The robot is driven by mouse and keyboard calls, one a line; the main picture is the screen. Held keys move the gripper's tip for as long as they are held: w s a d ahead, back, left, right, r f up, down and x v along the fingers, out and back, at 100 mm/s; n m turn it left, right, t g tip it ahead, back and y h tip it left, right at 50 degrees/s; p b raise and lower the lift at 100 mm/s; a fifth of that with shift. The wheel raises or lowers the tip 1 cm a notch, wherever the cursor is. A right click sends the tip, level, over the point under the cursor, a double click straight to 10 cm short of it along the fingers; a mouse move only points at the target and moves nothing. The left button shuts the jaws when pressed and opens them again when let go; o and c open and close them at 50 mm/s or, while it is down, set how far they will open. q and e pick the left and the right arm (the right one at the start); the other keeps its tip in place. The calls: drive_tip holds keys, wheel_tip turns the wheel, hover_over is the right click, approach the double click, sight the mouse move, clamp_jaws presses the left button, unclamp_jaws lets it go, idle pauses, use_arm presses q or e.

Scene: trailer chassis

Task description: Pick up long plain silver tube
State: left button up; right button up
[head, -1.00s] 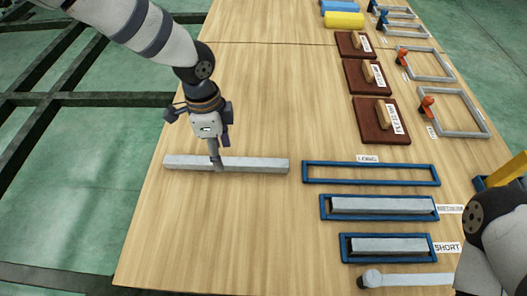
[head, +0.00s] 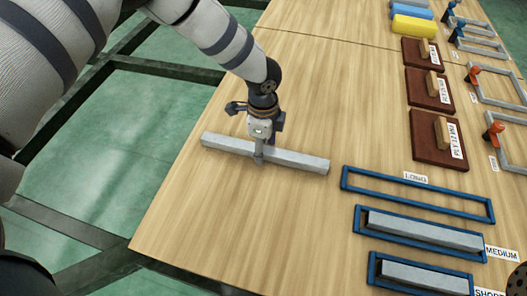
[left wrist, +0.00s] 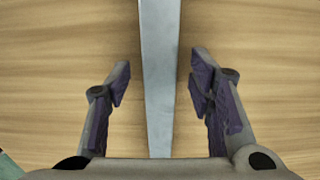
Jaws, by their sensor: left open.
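The long plain silver tube (head: 300,160) lies flat on the wooden table, left of the empty blue frame labelled LONG. My left gripper (head: 259,158) points down over the tube, near its middle. In the left wrist view the tube (left wrist: 160,70) runs lengthwise between the two fingers of the gripper (left wrist: 159,88). The fingers are open, with a gap on both sides of the tube. The far finger is hidden in the head view. My right gripper is not in view.
The blue LONG frame (head: 417,213) is empty. A MEDIUM tube (head: 424,230) and a SHORT tube (head: 425,277) lie in blue frames below it. Brown boards with wooden blocks (head: 436,140) stand at the right. Clear tabletop lies in front of the tube.

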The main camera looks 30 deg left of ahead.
use_arm(q)
clamp_jaws()
drive_tip(key=shift+r, duration=0.1)
